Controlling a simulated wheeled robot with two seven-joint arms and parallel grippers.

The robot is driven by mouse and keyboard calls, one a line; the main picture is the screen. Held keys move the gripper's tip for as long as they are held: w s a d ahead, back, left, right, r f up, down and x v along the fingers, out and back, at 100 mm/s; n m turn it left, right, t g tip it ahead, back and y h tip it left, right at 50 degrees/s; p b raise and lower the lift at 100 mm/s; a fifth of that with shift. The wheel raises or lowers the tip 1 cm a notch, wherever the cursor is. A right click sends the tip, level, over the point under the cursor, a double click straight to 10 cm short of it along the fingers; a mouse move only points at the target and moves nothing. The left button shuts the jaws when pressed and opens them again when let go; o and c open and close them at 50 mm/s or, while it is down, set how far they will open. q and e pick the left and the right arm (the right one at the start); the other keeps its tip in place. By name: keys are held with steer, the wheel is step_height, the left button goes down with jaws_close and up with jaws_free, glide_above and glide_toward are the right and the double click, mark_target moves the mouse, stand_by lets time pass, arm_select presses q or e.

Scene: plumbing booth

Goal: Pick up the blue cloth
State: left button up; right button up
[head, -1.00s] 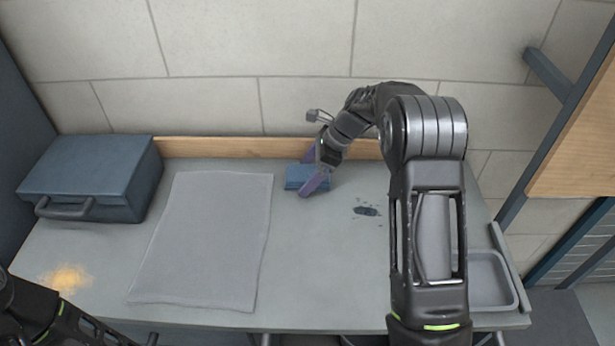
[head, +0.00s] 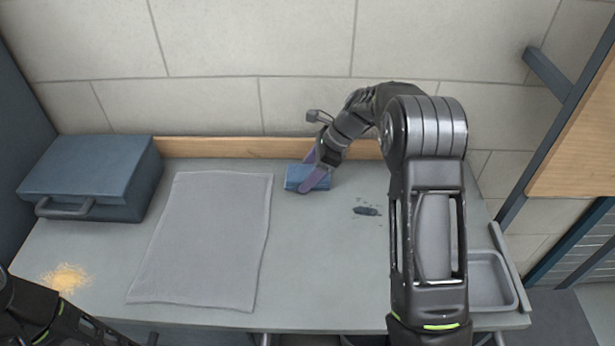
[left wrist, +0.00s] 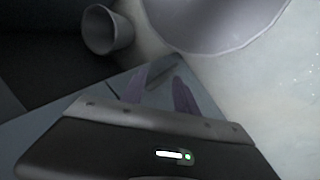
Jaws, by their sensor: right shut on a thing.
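The blue cloth (head: 294,178) is a small folded block on the grey workbench, near the wooden strip along the back edge. My right gripper (head: 311,172) reaches it from above right, and its purple fingers are shut on the cloth, partly covering its right side. The cloth appears to rest on the bench still. My left gripper (left wrist: 160,92) shows in the left wrist view with its two purple fingers apart and nothing seen between them. In the head view only part of my left arm shows, at the bottom left corner.
A blue toolbox (head: 95,178) stands at the back left. A grey mat (head: 205,240) lies mid-bench. A grey tray (head: 490,283) sits at the right end.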

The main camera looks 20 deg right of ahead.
mark_target(308, 173)
steer(key=shift+r, duration=0.1)
steer(key=shift+c, duration=0.4)
steer(key=shift+r, duration=0.3)
step_height(308, 173, up, 9)
steer(key=shift+r+b, duration=0.2)
steer(key=shift+b, duration=0.45)
